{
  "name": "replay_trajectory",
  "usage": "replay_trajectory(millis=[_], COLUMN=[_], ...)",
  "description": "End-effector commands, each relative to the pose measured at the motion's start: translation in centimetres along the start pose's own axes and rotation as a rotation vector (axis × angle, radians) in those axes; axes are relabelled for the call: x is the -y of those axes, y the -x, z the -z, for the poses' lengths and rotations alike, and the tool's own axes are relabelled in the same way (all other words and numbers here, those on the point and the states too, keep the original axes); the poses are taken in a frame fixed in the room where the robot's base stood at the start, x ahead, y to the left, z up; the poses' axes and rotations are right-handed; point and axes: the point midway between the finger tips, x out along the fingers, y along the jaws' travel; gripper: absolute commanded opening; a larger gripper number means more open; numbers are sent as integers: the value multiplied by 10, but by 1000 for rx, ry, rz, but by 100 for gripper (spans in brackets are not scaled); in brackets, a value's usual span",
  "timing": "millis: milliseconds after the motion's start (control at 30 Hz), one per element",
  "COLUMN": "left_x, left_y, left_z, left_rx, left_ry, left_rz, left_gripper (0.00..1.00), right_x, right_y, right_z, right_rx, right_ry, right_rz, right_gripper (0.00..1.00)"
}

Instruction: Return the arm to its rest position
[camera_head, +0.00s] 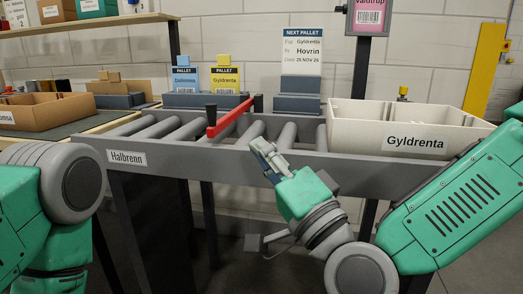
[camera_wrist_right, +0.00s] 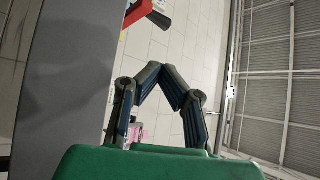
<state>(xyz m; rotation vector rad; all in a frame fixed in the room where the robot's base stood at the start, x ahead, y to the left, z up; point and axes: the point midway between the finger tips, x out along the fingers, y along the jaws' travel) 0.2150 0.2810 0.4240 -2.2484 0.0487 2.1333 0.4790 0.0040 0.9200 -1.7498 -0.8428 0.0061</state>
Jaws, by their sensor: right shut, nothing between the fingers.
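My right gripper (camera_head: 265,155) is in front of the roller conveyor (camera_head: 255,168), its fingers near the conveyor's front rail. In the right wrist view the fingertips of this gripper (camera_wrist_right: 161,72) meet, with nothing between them. My right arm comes in from the right, its green forearm crossing below the white bin. My left arm (camera_head: 50,210) shows at the left edge; its gripper is outside the view.
A white bin (camera_head: 345,133) labelled Gyldrenta stands at the conveyor's right end. A red bar (camera_head: 229,118) crosses the rollers. Pallet cards (camera_head: 225,78) stand behind. A cardboard box (camera_head: 45,113) sits on the left table. Floor space below the conveyor's front is open.

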Motion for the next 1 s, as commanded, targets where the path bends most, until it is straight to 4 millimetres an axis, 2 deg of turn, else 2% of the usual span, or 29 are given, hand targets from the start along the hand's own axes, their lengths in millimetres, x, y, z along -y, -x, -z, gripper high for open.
replay_trajectory(millis=[167,267,367,467,500,567,667,700,767,867,900,1000], left_x=[0,0,0,0,0,0,0,0,0,0,0,0], left_y=[0,0,0,0,-1,-1,-1,-1,-1,-1,-1,-1], left_z=[0,0,0,0,1,1,1,1,1,1,1,1], left_rx=[0,0,0,0,3,2,2,2,2,3,3,3], left_ry=[0,0,0,0,0,0,0,0,0,0,0,0], left_rz=[0,0,0,0,0,0,0,0,0,0,0,0], left_gripper=[40,40,40,40,40,40,40,40,40,40,40,40], right_x=[0,-11,-44,-96,-120,-154,-205,-223,-248,-281,-291,-308], right_y=[0,4,18,49,66,95,151,175,214,284,312,378], right_z=[0,-5,-21,-44,-54,-68,-86,-91,-97,-100,-100,-94], right_rx=[0,18,76,179,228,307,439,494,577,720,776,908], right_ry=[0,10,43,99,125,163,221,243,274,321,336,371], right_rz=[-1,-28,-114,-258,-325,-427,-591,-657,-755,-917,-981,-1125], right_gripper=[0,0,0,0,0,0,0,0,0,0,0,0])
